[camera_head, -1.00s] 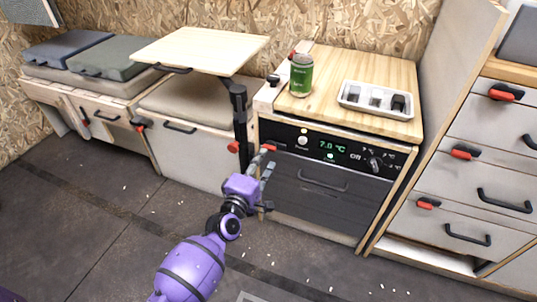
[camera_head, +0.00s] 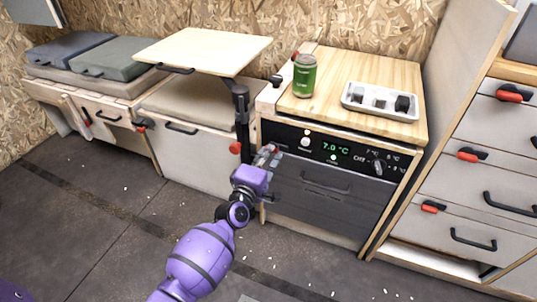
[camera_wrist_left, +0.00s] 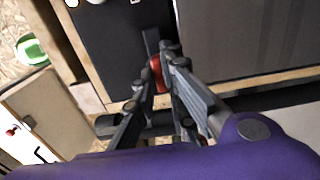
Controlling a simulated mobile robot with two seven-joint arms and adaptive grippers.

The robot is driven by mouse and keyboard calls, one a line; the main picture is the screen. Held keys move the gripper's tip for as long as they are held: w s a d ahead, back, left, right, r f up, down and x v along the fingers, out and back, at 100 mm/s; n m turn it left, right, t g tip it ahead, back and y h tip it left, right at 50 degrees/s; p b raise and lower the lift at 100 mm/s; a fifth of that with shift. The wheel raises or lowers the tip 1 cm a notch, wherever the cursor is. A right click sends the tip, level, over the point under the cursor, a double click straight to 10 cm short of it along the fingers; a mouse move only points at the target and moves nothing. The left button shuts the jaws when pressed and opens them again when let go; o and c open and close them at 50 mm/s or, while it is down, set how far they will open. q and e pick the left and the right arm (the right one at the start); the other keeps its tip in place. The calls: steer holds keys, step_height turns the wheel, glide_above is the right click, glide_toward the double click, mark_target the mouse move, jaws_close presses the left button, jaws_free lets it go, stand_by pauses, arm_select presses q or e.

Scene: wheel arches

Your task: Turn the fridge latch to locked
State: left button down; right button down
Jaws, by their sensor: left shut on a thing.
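The fridge (camera_head: 322,215) has a dark drawer front with a handle, under a black control panel (camera_head: 293,139) reading 7.0 °C. The small red fridge latch (camera_head: 271,148) is at the panel's lower left corner, mostly covered by my left gripper (camera_head: 268,155). In the left wrist view the red latch (camera_wrist_left: 157,75) sits between the fingertips of my left gripper (camera_wrist_left: 160,65), which is shut on it. A dark bar lies beside the red part there. The latch's exact angle is hard to tell. My right gripper is not in view.
A green can (camera_head: 304,76) and a white tray (camera_head: 381,101) stand on the wooden top (camera_head: 330,115). A black table post (camera_head: 242,118) with a red knob (camera_head: 235,148) stands close left of my gripper. Drawers with red latches are at right. The floor in front is mostly clear.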

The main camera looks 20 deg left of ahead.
arm_select(q)
steer(key=shift+m, duration=0.4)
steer(key=shift+m+p, duration=2.65)
steer(key=shift+m, duration=6.05)
steer(key=c, duration=1.8)
jaws_free()
